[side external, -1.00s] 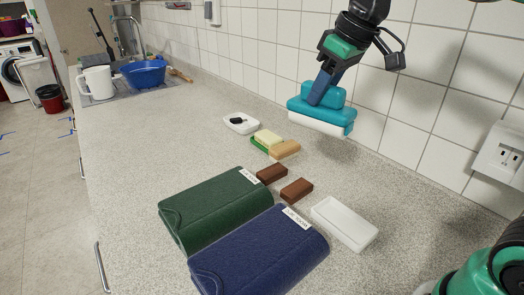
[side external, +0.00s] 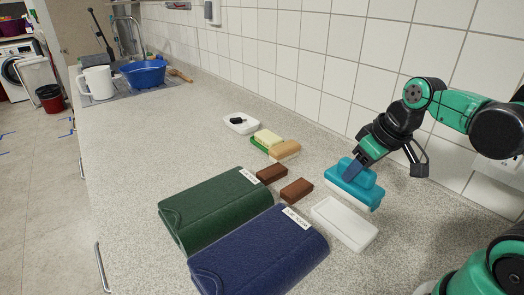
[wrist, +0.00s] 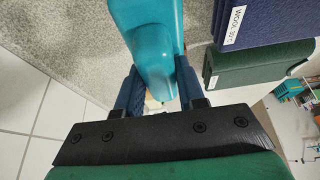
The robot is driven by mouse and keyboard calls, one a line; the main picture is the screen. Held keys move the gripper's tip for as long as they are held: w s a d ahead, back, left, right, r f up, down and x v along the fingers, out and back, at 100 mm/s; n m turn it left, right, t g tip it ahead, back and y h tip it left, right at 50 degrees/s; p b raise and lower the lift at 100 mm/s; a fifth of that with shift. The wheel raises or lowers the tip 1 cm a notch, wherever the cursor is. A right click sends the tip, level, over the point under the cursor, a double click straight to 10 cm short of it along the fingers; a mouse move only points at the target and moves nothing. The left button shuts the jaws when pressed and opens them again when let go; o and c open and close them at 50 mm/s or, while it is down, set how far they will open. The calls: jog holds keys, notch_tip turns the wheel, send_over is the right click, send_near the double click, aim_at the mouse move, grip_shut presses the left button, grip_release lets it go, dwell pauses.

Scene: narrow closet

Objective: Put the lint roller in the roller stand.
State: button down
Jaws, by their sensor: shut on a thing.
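My gripper (side external: 355,170) is shut on the upper handle part of a teal brush-like tool (side external: 352,190) with a white underside. The tool is above the right side of the counter, just behind an empty-looking white tray (side external: 344,224). In the wrist view, the blue fingers (wrist: 158,88) stand on either side of the teal tool (wrist: 150,35). I see nothing clearly shaped as a lint roller. A small white dish (side external: 250,127) with a black thing (side external: 238,121) on it lies farther back; it is too small to tell what it is.
A dark green case (side external: 205,210) and a navy case (side external: 260,255), both with white labels, lie at the front. Two brown blocks (side external: 272,173) (side external: 297,190) and a tan-topped brush (side external: 285,150) lie between them and the wall. The tiled wall (side external: 300,60) bounds the right.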

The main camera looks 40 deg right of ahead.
aim_at(350, 198)
jog(key=shift+f, duration=3.55)
jog(key=shift+f, duration=0.1)
jog(key=c, duration=0.5)
grip_release()
jog(key=shift+c, duration=0.2)
jog(key=shift+v, duration=3.75)
jog(key=w+a+t, duration=0.1)
jog(key=w+a+r, duration=0.1)
jog(key=w+a, duration=0.1)
jog(key=w+a+t, duration=0.1)
jog(key=a, duration=0.1)
jog(key=shift+w+r+t, duration=0.3)
jog(key=shift+w, duration=0.05)
